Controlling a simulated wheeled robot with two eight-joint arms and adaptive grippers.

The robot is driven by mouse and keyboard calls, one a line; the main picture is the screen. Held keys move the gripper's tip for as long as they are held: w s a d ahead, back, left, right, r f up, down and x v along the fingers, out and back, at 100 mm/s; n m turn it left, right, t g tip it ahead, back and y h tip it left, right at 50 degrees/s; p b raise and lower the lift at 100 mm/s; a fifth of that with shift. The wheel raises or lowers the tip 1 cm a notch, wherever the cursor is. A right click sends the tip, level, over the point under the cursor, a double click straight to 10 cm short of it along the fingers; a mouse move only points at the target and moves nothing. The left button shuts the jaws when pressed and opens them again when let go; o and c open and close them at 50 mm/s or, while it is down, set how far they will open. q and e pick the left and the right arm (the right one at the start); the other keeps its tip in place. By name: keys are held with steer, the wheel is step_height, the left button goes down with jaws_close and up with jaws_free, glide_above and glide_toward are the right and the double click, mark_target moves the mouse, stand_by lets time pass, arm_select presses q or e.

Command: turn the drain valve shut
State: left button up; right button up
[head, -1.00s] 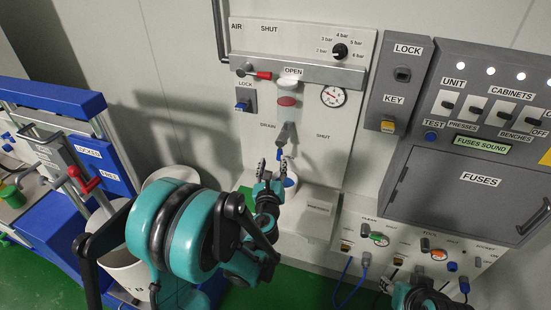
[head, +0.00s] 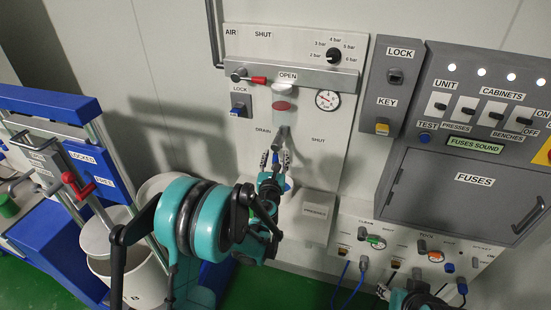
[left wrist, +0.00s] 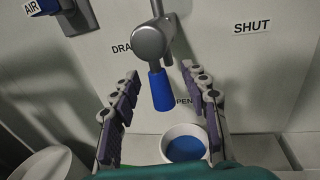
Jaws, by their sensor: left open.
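The drain valve is a grey metal body (left wrist: 153,42) with a blue-sleeved lever (left wrist: 161,91) pointing down, seen in the left wrist view. In the head view its grey body (head: 281,136) hangs below the air unit's bowl, between the DRAIN and SHUT labels. My left gripper (left wrist: 162,105) is open, with its fingers on either side of the blue lever and apart from it. In the head view my left gripper (head: 275,160) is just below the valve and hides part of the lever.
A white cup with blue inside (left wrist: 185,145) stands below the lever. A pressure gauge (head: 327,100) and a red-handled air valve (head: 252,80) are on the panel above. A grey fuse cabinet (head: 459,190) is at the right. A white drum (head: 126,268) stands at the left.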

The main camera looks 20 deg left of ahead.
arm_select(q)
jaws_close()
steer(key=shift+d+n, duration=0.1)
steer(key=shift+n, duration=0.2)
steer(key=shift+d+n, duration=0.35)
steer(key=shift+n, duration=0.45)
steer(key=shift+s+d+r+n+g+h+p, duration=0.1)
steer(key=shift+d+r+n+g+h+p, duration=0.4)
steer(key=shift+n, duration=1.75)
steer(key=shift+w+d+r+n+g+h, duration=0.15)
steer(key=shift+d+r+n+h, duration=0.65)
steer(key=shift+n, duration=1.5)
steer(key=shift+s+d+r+n+g+h+p, duration=0.25)
steer(key=shift+r+n, duration=0.65)
steer(key=shift+n, duration=1.35)
steer(key=shift+w+d, duration=0.1)
steer(key=shift+d, duration=0.1)
